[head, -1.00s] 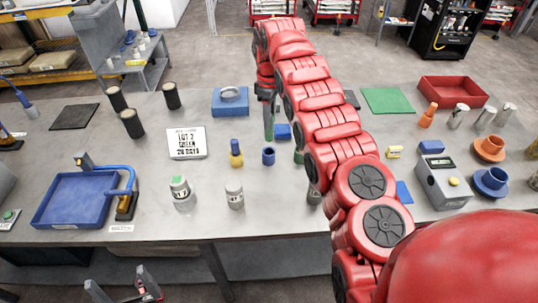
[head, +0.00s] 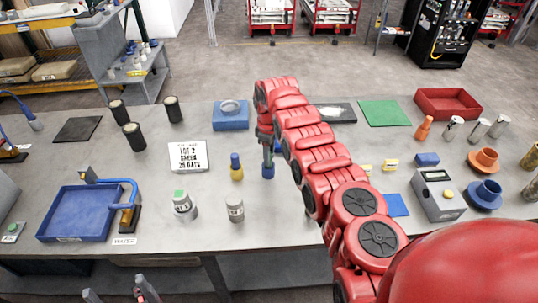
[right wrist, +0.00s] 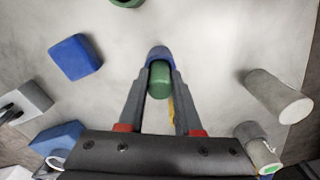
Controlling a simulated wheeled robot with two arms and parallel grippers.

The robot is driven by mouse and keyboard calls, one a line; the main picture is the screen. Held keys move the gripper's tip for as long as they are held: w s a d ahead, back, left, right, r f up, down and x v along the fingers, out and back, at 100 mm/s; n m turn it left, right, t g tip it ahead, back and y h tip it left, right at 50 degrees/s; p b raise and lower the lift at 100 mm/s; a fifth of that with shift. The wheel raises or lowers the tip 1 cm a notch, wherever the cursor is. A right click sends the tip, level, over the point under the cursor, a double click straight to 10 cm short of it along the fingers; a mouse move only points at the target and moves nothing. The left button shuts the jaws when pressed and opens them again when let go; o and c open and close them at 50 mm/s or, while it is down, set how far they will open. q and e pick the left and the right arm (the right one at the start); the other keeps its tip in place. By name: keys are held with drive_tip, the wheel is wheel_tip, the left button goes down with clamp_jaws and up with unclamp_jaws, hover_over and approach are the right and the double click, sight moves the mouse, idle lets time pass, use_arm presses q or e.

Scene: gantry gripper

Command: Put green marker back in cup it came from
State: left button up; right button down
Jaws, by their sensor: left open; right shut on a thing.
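My right gripper (head: 266,136) is shut on the green marker, holding it upright at the blue cup (head: 268,171). In the right wrist view the green marker (right wrist: 160,82) is between the fingers, with the blue cup's rim (right wrist: 160,52) directly behind and below it. The marker's lower end lines up with the cup's mouth; I cannot tell how far inside it is. A green ring-shaped thing (right wrist: 127,2), perhaps another cup, is cut by the top edge of the wrist view. My left gripper (head: 120,295) is open and empty at the bottom edge, in front of the table.
A blue block (right wrist: 75,57) lies close by in the wrist view. My right arm hides part of the table's middle.

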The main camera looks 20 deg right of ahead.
drive_tip(key=c, duration=0.6)
unclamp_jaws()
drive_tip(key=shift+r, duration=0.35)
wheel_tip(320, 180, up, 7)
drive_tip(key=b, duration=0.3)
drive_tip(key=shift+r+p, duration=0.35)
drive_tip(key=shift+r, duration=1.95)
